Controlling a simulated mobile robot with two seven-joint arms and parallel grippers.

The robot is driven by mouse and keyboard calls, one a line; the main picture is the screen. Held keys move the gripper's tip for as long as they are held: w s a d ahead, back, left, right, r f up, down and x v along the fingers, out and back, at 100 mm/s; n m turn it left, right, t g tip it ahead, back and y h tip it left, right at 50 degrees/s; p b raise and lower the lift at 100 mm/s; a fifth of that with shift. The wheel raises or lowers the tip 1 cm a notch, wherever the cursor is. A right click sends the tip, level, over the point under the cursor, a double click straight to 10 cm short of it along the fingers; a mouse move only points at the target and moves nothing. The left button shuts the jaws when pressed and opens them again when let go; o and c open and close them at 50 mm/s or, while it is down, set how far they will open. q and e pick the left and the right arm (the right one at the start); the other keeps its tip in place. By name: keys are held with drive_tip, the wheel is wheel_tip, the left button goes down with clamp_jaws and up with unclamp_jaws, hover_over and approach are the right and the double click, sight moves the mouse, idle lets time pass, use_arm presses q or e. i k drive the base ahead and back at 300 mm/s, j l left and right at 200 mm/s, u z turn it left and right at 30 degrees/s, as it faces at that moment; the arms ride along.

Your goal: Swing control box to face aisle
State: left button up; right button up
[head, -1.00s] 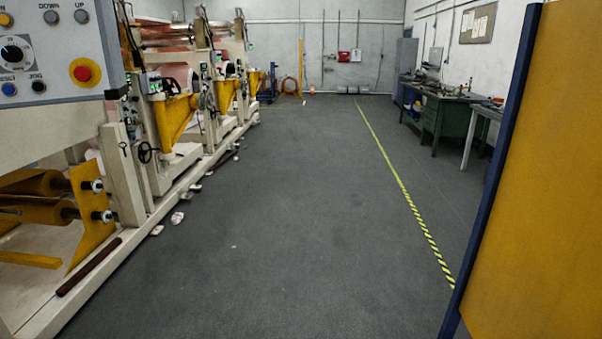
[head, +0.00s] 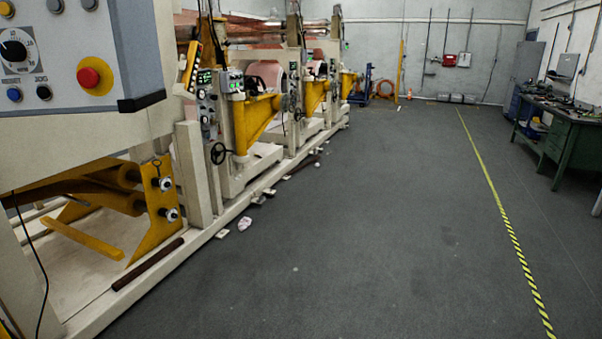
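A large pale control box (head: 58,62) fills the upper left of the head view, close to me. A smaller box with lit green displays (head: 206,78) sits on the machine further back. I cannot tell which box the task names. Neither of my grippers shows in this view.
Cream machine frames with yellow brackets (head: 258,120) line the left. A brown bar (head: 148,264) lies along the lower frame rail. The grey floor aisle (head: 370,220) is wide and clear, bounded by yellow-black tape (head: 510,228). A green workbench (head: 562,135) stands at the right.

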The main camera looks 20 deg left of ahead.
sight(117, 39)
drive_tip(key=i+u, duration=0.35)
drive_tip(key=i+j+u, duration=0.1)
drive_tip(key=u, duration=0.25)
drive_tip(key=i+l+u, duration=0.15)
drive_tip(key=i+u, duration=0.25)
